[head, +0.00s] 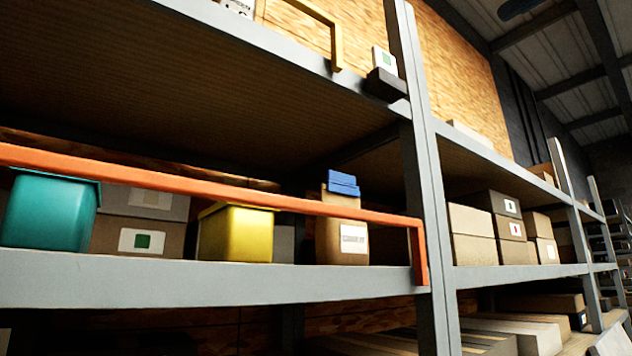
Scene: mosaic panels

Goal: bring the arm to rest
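My gripper and arm are not in the head view. The view looks up at a tall grey metal shelving rack (424,180). On its middle shelf (200,285) stand a teal bin (50,212) at the left, a yellow bin (237,234) in the middle, and a brown box with a white label (341,225) and a blue top (343,183). An orange rail (180,184) runs across the front of this shelf, ahead of these things.
Cardboard boxes (140,236) stand behind the bins. More boxes (473,234) fill the bay to the right, with flat boxes (510,335) below. A yellow rail (336,45) and a dark block (385,84) are on the upper shelf. Open space lies at the upper right.

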